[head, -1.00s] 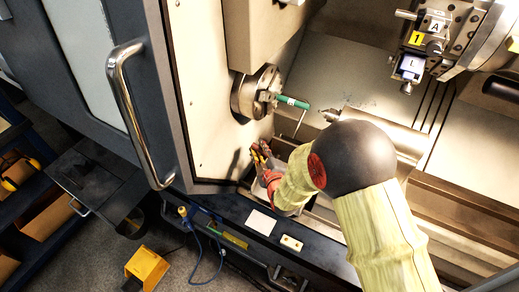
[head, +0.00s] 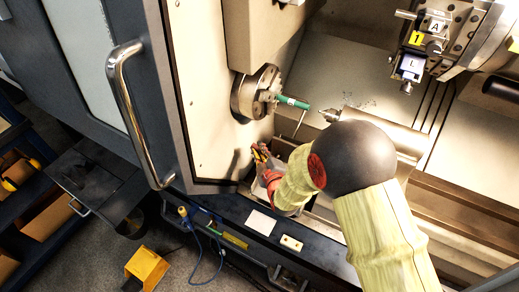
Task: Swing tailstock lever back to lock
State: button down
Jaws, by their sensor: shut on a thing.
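My gripper (head: 259,152) is below the chuck, its dark and yellow fingers pointing up and left. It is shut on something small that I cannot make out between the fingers. The tailstock (head: 400,137) is a pale cylinder to the right. Its pointed centre (head: 329,115) faces the green workpiece (head: 292,101) in the chuck. My arm covers the lower part of the tailstock. I cannot clearly pick out the tailstock lever. A thin pale rod (head: 299,124) stands below the workpiece, apart from the fingers in this view; I cannot tell what it belongs to.
The chuck (head: 253,94) is close above my gripper. The tool turret (head: 455,38) hangs at the upper right. The door with its long handle (head: 134,115) is at left. A clear bin (head: 265,186) lies beside my gripper, partly hidden. The front ledge carries a white card (head: 261,222).

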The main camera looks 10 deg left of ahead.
jog(key=shift+f+b, duration=0.1)
jog(key=shift+b, duration=0.35)
jog(key=shift+d+m+t+y+b, duration=0.2)
jog(key=shift+m+t+y+b, duration=0.2)
jog(key=shift+b, duration=0.75)
jog(key=r+t+b, duration=0.1)
jog(key=b, duration=0.1)
jog(key=m+b, duration=0.1)
jog(key=b, duration=0.2)
jog(key=shift+s+d+r+m+t+y, duration=0.2)
jog(key=shift+d+r+m+t+y, duration=0.1)
jog(key=shift+d+r+t+y, duration=0.1)
jog(key=shift+s+d+r+m+b, duration=0.15)
jog(key=shift+r+m+b, duration=0.2)
jog(key=shift+b, duration=0.25)
jog(key=c, duration=1.8)
grip_release()
jog(key=shift+r, duration=0.1)
jog(key=shift+p, duration=0.8)
